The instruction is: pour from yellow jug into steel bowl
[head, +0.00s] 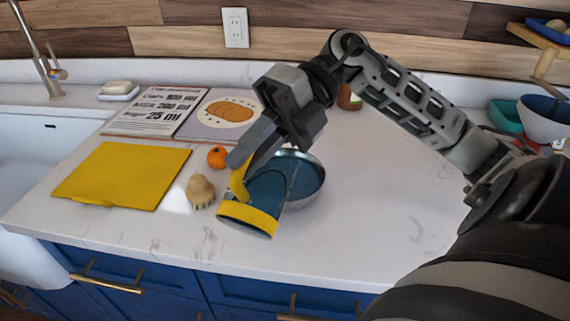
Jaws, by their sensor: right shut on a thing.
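The yellow jug (247,219) is in the middle of the head view, strongly tilted, with a yellow band at its lower left end and a yellow handle. My right gripper (243,167) is shut on the jug at its handle, reaching in from the right. The steel bowl (317,178) stands on the counter just behind and to the right of the jug, which hides part of it. Whether the jug touches the bowl, and whether anything flows, I cannot tell. My left gripper is not in view.
A yellow board (122,175), a brush (200,190) and an orange (217,156) lie to the left on the white counter (370,215). An open recipe book (180,115) lies behind. A jar (349,98) and bowls (545,118) stand farther right.

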